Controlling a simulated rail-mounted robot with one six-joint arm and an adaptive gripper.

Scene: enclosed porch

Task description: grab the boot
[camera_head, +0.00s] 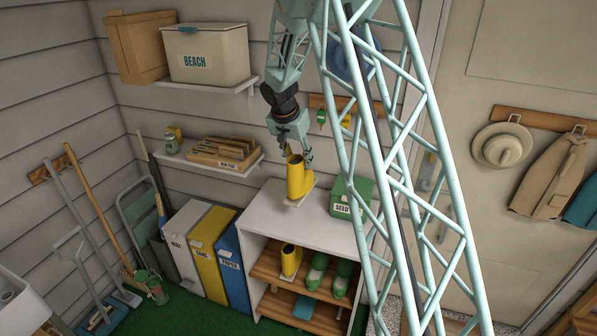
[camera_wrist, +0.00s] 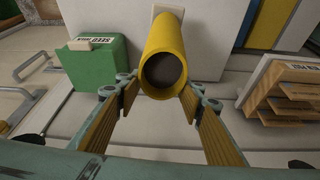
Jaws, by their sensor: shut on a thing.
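A yellow boot (camera_head: 296,178) stands upright on the white top of the shelf unit (camera_head: 262,212). My gripper (camera_head: 296,152) comes down over it from above, with its fingers at the boot's upper shaft. In the wrist view the open top of the boot (camera_wrist: 164,72) faces the camera, and the two wood-coloured finger pads of my gripper (camera_wrist: 160,98) are closed on either side of the shaft. A second yellow boot (camera_head: 290,260) stands on the shelf below.
A green seed box (camera_head: 346,196) stands on the unit to the right of the boot. Green shoes (camera_head: 317,272) are on the lower shelf. A wall shelf (camera_head: 222,168) with a wooden sorter is to the left. My lattice column blocks part of the right side.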

